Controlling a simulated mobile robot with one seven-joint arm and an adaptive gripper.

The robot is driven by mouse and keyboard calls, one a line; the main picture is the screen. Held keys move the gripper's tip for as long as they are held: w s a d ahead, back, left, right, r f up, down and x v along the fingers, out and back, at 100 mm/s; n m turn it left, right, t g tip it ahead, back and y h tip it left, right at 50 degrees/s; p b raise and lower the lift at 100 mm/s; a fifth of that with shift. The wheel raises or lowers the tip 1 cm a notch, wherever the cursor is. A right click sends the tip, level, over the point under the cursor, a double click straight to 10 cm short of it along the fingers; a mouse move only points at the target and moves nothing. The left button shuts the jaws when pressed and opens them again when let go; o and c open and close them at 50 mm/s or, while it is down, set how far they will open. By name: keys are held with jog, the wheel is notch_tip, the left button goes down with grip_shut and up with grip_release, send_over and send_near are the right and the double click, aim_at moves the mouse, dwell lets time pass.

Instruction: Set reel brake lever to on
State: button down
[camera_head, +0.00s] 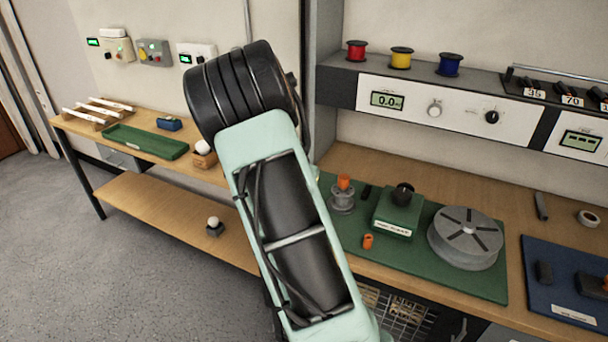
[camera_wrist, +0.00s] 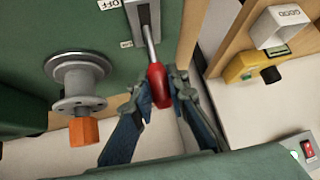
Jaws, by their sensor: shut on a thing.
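The reel brake lever (camera_wrist: 158,88) shows in the wrist view as a grey rod with a red grip, rising from a slotted plate on a green surface. An OFF label (camera_wrist: 108,5) stands beside the slot near the top edge. A second small label lies lower along the slot; I cannot read it. My gripper (camera_wrist: 163,92) has its two blue-grey fingers on either side of the red grip and is shut on it. In the head view my own arm hides the gripper and lever.
A grey flanged fitting with an orange end (camera_wrist: 84,131) stands left of the lever. A wooden edge and a yellow box (camera_wrist: 250,68) are at the right. In the head view, a green mat (camera_head: 480,283) holds a grey round disc (camera_head: 466,238) and a green block (camera_head: 397,214).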

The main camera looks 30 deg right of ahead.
jog(key=shift+w+d+f+g+y+p, duration=0.25)
jog(key=shift+d+g+y+p, duration=0.3)
jog(key=shift+p, duration=0.55)
jog(key=shift+a, duration=0.1)
jog(key=c, duration=1.8)
grip_release()
jog(key=shift+c, duration=0.2)
jog(key=v, duration=1.2)
jog(key=shift+w+r, duration=0.1)
